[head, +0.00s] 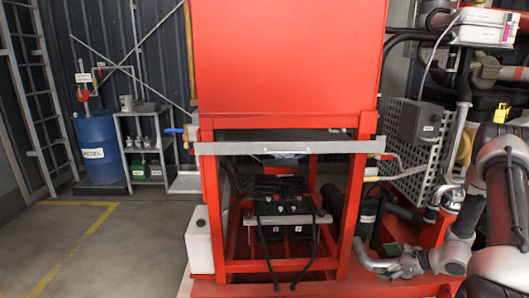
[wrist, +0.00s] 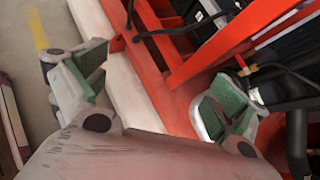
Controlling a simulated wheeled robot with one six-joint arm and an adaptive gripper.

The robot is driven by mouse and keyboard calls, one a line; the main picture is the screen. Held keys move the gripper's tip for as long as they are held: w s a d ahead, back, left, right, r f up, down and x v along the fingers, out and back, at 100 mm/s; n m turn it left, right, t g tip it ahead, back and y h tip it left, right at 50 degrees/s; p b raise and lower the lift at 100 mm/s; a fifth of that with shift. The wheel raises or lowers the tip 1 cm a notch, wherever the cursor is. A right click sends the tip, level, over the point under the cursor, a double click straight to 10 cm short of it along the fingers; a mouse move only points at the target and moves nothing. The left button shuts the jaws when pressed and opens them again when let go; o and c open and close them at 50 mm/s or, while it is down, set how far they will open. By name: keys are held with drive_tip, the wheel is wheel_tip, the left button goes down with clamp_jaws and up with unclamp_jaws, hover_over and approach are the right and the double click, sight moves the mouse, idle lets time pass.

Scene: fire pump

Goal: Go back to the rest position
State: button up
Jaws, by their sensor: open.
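My gripper (wrist: 157,92) is open and empty in the wrist view, its two green-padded fingers spread wide. Between them show a red frame bar and a pale plinth edge, apart from the pads as far as I can tell. In the head view my gripper (head: 398,266) is low at the right, beside the right leg of the red frame (head: 349,205). My grey arm reaches down to it from the right edge. I cannot tell in the head view how far the fingertips are from the frame.
The red tank (head: 288,60) stands above the frame, with black batteries (head: 284,195) inside. A white canister (head: 199,240) stands at the left leg. A grey perforated panel (head: 408,150) and pipes crowd the right. A blue barrel (head: 97,150) stands far left; the floor before it is clear.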

drive_tip(key=s+a+r+n+g+h, duration=0.1)
drive_tip(key=s+a+r+n+h, duration=0.1)
drive_tip(key=s+r+n, duration=0.6)
drive_tip(key=s+a+r+n+g+h, duration=0.1)
drive_tip(key=s+r+n, duration=0.7)
drive_tip(key=r, duration=1.3)
drive_tip(key=s+a+r+n+g+h, duration=0.1)
drive_tip(key=s+a+r+n+h, duration=0.3)
drive_tip(key=s+r+n, duration=0.4)
drive_tip(key=s+r+h, duration=0.1)
drive_tip(key=s+r, duration=0.5)
drive_tip(key=r, duration=0.1)
drive_tip(key=shift+s+n, duration=0.2)
drive_tip(key=shift+n, duration=0.2)
drive_tip(key=shift+g, duration=0.3)
